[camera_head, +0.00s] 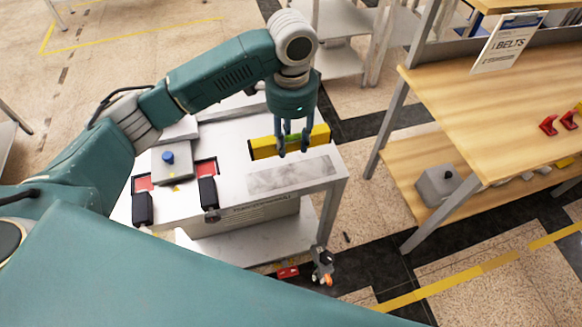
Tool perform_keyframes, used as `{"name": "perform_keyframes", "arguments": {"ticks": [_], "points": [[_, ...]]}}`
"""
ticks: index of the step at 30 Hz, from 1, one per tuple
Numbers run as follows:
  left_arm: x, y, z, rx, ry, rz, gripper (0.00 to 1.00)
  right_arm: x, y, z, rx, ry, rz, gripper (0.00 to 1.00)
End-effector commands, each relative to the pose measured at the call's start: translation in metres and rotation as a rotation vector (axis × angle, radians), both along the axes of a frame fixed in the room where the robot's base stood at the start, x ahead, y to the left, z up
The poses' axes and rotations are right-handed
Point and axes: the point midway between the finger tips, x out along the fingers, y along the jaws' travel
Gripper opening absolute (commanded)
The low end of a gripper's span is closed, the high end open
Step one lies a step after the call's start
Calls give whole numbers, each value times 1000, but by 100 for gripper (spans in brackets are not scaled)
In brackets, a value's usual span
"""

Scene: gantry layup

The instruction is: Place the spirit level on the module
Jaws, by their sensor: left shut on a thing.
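My left gripper (292,150) points down over the white bench from above. It is shut on the yellow spirit level (264,148) near its middle. The level runs left to right, along the back of a grey marbled plate (290,176). I cannot tell whether its underside touches the surface. A grey block with a blue knob (171,162) sits at the left, with red patches and black clamp-like parts in front. I cannot tell for certain which of these is the module. My right gripper is not in view.
The white bench (240,208) has a lower shelf. A wooden shelf unit (490,110) stands at the right, with a grey box (437,185) on its lower board. A small dark and orange object (322,266) is near the bench's front right foot. Floor between bench and shelf is mostly free.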

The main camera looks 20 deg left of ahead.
Motion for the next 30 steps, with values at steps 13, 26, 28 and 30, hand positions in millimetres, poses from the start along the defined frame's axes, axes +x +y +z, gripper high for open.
{"name": "perform_keyframes", "arguments": {"ticks": [13,26,28,30], "points": [[0,0,-77,0,0,1,3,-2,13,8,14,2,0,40],[0,0,-118,-1,-3,1,3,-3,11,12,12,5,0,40],[0,0,-118,-1,-3,1,3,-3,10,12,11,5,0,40],[0,0,-118,-1,-3,1,3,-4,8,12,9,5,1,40]]}}
